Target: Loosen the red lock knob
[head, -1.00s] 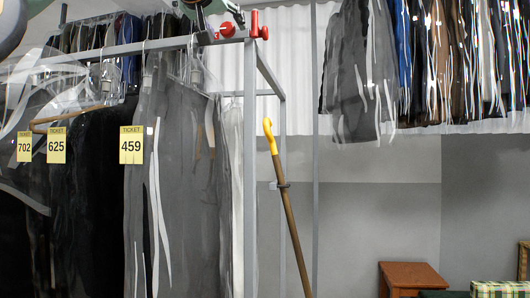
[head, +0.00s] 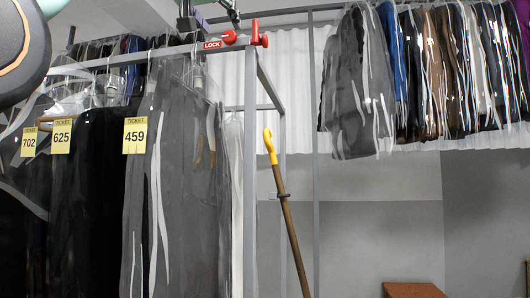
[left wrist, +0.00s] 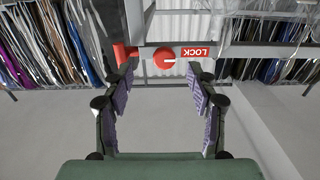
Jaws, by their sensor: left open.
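The red lock knob (head: 229,37) is round and sits on the grey rail's front bar, just right of a red LOCK label (head: 212,44). A red T-shaped fitting (head: 258,36) is on the rail corner to its right. My left gripper (head: 211,17) is at the top of the head view, only partly in frame, its fingers apart. In the left wrist view the knob (left wrist: 165,60) shows between the spread, empty fingertips of the left gripper (left wrist: 163,72), beyond them. The label is upside down there. I see no contact with the knob. My right gripper is not in view.
Bagged garments (head: 165,180) with yellow tickets hang on the rail below and left of the knob. A pole with a yellow hook (head: 268,140) leans right of the rail post. More garments (head: 430,70) hang behind. A wooden stool (head: 413,290) stands lower right.

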